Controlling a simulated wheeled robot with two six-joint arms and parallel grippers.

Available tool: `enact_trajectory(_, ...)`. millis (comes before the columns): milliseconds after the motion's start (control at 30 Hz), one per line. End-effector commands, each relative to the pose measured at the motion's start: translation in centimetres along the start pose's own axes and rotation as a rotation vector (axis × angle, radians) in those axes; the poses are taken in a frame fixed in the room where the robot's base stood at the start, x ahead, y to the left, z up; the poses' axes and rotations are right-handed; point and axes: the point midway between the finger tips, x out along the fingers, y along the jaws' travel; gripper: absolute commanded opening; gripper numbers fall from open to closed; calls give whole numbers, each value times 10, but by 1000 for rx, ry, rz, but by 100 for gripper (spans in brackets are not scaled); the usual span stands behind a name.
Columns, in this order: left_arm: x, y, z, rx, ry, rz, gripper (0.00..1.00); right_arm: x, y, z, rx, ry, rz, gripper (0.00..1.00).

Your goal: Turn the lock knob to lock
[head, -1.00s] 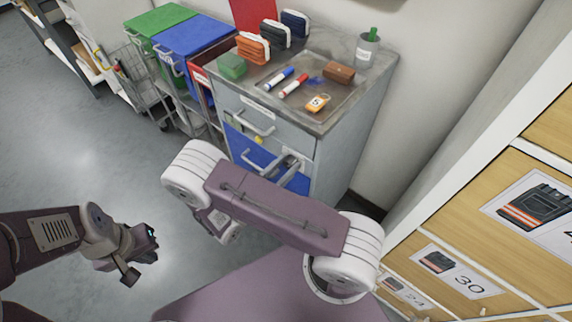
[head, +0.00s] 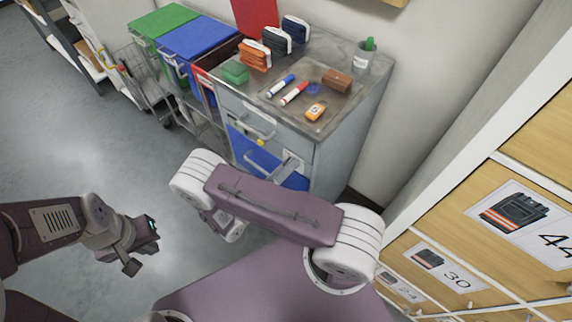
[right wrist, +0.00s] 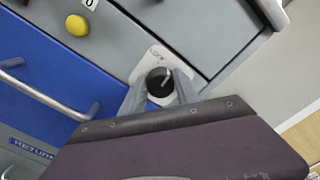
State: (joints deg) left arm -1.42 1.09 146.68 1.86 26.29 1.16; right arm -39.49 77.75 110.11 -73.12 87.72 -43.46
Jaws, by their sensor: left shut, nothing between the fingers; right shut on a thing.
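The lock knob (right wrist: 159,82) is a round black knob with a pale pointer line, on a light plate (right wrist: 150,62) with small lettering on the grey cabinet front. In the right wrist view the two grey fingers of my right gripper (right wrist: 160,92) stand on either side of the knob and are shut on it. The pointer line tilts up and slightly right; the lettering is too small to read surely. My left gripper (head: 146,248) is shut and empty over the floor at the left of the head view. In the head view my right arm hides part of the cabinet front.
The grey cabinet (head: 345,135) holds a tray with markers, a brown case and an orange tag. A yellow knob (right wrist: 77,25) and a blue drawer front (right wrist: 50,70) with a bar handle (right wrist: 40,90) are near the lock. Blue (head: 198,48) and green bins stand left; wooden drawers (head: 400,270) are right.

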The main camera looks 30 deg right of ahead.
Motion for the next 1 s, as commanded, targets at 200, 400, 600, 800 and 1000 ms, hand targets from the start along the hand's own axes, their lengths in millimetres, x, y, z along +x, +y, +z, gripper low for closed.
enact_trajectory(200,-8,0,-1,0,0,0,0,0,0,0,-202,1,2,0)
enact_trajectory(400,-11,0,-1,0,0,0,0,0,2,0,-377,1,2,0)
enact_trajectory(600,-13,0,-1,0,0,0,0,0,2,-1,-522,0,2,0)
enact_trajectory(800,-14,0,-2,0,0,0,0,0,3,-1,-621,0,2,0)
enact_trajectory(1000,-15,0,-2,0,0,0,0,0,3,-1,-676,0,3,0)
